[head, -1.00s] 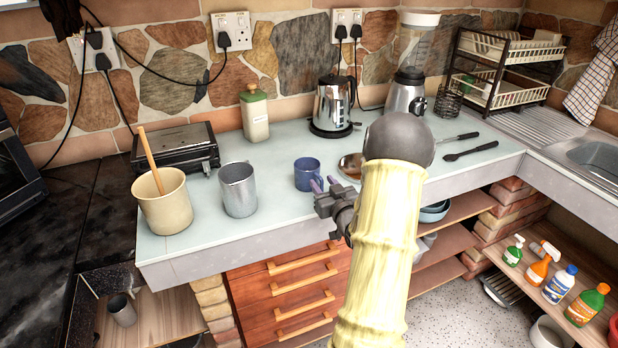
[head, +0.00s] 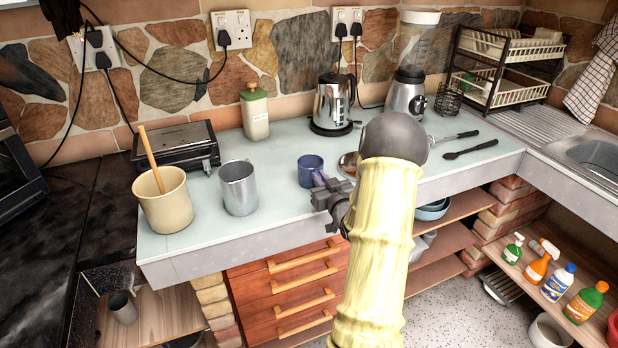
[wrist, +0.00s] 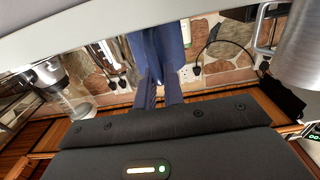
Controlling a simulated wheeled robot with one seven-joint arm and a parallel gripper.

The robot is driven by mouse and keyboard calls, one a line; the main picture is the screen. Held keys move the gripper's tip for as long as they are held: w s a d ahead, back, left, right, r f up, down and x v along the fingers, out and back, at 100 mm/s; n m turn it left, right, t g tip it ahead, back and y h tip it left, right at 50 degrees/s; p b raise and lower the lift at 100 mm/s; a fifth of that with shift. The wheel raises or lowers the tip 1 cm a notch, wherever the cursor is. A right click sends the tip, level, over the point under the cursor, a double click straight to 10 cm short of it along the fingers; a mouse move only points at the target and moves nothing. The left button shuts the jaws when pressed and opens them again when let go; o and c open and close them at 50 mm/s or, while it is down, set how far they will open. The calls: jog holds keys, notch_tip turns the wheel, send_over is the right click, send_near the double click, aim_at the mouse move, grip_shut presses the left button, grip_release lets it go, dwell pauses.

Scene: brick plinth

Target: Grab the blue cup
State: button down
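The blue cup (head: 308,171) stands upright on the pale countertop, at the middle of the head view, its handle side towards my gripper. My gripper (head: 326,182) is at the cup's near right side, its purple fingertips close against it. In the wrist view the blue cup (wrist: 172,45) fills the space just beyond the fingers (wrist: 160,90). The two fingers are apart with a narrow gap. Whether part of the handle lies between them is hard to see. The cup's lower right side is partly hidden by the fingers.
A grey metal mug (head: 239,188) and a cream pot (head: 163,203) with a wooden spoon stand left of the cup. A kettle (head: 333,106) is behind it. A brown round dish (head: 348,163) is partly hidden by my arm. The counter's front edge (head: 230,250) runs below.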

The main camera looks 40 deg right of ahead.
jog(key=shift+r, duration=0.2)
dwell(0.3)
jog(key=shift+r, duration=4.85)
jog(key=shift+r, duration=0.1)
